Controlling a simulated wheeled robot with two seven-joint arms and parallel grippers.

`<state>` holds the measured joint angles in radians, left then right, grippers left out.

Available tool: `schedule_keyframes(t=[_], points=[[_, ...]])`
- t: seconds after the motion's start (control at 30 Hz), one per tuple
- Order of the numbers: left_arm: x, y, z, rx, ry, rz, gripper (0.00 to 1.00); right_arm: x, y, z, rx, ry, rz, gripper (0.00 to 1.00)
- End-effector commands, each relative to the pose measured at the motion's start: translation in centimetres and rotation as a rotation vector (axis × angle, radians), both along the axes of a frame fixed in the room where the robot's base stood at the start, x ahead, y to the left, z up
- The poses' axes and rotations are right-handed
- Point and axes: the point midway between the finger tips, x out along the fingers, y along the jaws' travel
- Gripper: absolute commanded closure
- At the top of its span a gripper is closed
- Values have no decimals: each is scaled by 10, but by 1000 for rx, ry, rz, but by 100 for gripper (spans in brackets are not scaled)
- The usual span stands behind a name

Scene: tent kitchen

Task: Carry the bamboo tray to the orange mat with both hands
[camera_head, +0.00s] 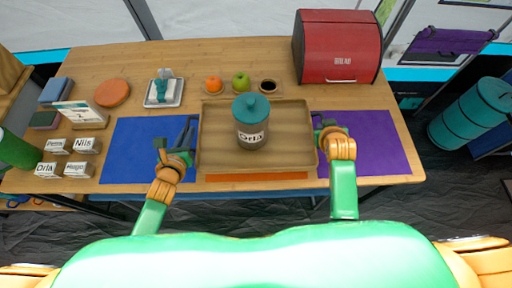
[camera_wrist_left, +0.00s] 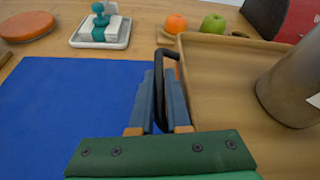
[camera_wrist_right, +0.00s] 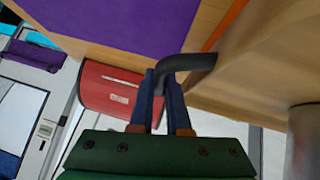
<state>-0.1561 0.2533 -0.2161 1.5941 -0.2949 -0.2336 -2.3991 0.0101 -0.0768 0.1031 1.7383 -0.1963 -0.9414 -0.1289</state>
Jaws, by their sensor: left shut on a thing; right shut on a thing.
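The bamboo tray (camera_head: 220,163) is in front of me at the middle of the table, with a grey canister (camera_head: 251,134) with a teal lid upright on it. The orange mat (camera_head: 256,176) shows as a strip below the tray's near edge; the tray hides the rest. I cannot tell whether the tray touches the mat. My left gripper (camera_head: 188,142) is shut on the tray's dark left handle (camera_wrist_left: 166,62). My right gripper (camera_head: 322,130) is shut on the dark right handle (camera_wrist_right: 186,63).
A blue mat (camera_head: 135,150) lies left of the tray and a purple mat (camera_head: 375,140) right. Name cards (camera_head: 76,170) stand at left.

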Motion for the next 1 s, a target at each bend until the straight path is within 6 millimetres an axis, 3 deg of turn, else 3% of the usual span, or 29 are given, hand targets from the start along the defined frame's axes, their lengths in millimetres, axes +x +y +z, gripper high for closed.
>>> schedule_keyframes(t=[0.47, 0.97, 1.0], points=[[1, 0, -7, -1, -3, -1, 100, 1, 0, -7, 0, -3, 1, 100], [0, 0, -57, -1, -3, -1, 100, 0, 0, -57, 0, -3, 1, 100], [0, 0, -58, 0, -1, -1, 82, 0, 0, -58, 1, 0, 1, 82]])
